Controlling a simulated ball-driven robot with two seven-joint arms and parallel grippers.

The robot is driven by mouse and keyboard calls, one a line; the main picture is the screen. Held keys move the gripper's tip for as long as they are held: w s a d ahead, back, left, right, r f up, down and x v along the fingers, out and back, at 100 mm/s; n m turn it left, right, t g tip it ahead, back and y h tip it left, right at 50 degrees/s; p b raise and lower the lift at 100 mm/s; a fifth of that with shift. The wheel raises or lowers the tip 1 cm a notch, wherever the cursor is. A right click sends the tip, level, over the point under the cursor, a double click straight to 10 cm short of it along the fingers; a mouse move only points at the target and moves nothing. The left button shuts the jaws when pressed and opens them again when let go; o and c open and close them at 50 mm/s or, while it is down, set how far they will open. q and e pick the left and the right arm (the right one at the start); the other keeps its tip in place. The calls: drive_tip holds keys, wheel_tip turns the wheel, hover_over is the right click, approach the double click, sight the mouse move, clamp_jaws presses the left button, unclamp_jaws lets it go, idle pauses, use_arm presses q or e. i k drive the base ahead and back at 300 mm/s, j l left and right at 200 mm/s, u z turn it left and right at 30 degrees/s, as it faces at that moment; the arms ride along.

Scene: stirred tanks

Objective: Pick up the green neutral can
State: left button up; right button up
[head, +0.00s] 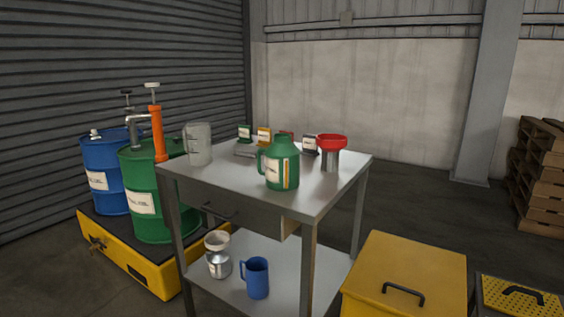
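A green can (283,152) with a side handle, a pale label and an upright yellow-orange strip stands upright near the front edge of the metal table (232,176). Its label is too small to read. A smaller green item (245,133) with a pale label stands at the back of the tabletop. Neither of my grippers is in view, and nothing touches the green can.
A grey measuring jug (198,144) and a red funnel (332,140) in a metal vessel flank the can. A blue jug (257,278) stands on the lower shelf. Drums stand left on a yellow pallet (160,271); a yellow box (404,262) stands front right.

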sight(282, 157)
drive_tip(key=i+j+z, duration=0.15)
drive_tip(key=i, duration=0.35)
drive_tip(key=i+j+z, duration=0.2)
drive_tip(key=i, duration=0.3)
drive_tip(key=j, duration=0.05)
